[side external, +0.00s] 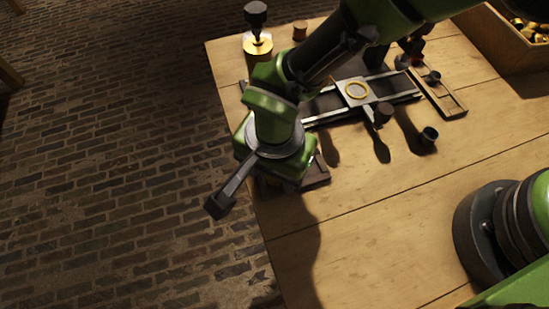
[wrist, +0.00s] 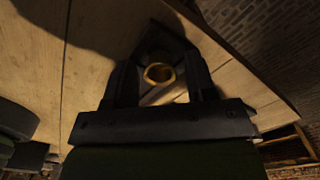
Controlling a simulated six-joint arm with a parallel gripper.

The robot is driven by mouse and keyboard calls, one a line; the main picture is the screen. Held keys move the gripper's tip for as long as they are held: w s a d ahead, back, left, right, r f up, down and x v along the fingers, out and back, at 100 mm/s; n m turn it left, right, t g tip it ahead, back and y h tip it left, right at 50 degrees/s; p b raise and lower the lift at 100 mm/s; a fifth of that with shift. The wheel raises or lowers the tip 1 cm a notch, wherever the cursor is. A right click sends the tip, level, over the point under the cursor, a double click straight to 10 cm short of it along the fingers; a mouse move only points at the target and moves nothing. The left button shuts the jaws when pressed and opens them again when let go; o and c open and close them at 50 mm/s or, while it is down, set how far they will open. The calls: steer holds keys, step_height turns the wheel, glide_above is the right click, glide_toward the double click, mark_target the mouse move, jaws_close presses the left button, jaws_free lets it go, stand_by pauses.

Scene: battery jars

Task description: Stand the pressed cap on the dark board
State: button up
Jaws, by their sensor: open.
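A small round brass-coloured piece, apparently the pressed cap (wrist: 159,80), shows in the wrist view between the two dark fingers of my gripper (wrist: 160,66). The fingers are apart, one on each side of it. I cannot tell whether either finger touches it. The dark board (side external: 318,176) lies near the table's left edge in the side external view, under my wrist and partly hidden by it. Its dark surface also shows past the fingers in the wrist view. In the side external view my wrist hides the cap and the fingertips.
A press-like fixture with a sliding plate and brass ring (side external: 357,91) stands behind my wrist. A crate (side external: 515,40) is at the back right.

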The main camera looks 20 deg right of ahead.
step_height(320, 180, up, 12)
steer(key=shift+r, duration=0.15)
stand_by(0.3)
steer(key=w+d+r+n+t+y, duration=0.2)
steer(key=w+d+r, duration=0.1)
steer(key=d+r, duration=1.2)
steer(key=s+d+r+n+t, duration=0.3)
steer(key=s+d+t, duration=0.2)
steer(key=s+d, duration=0.5)
steer(key=d, duration=0.2)
steer(key=shift+s+d, duration=0.35)
steer(key=shift+d, duration=0.05)
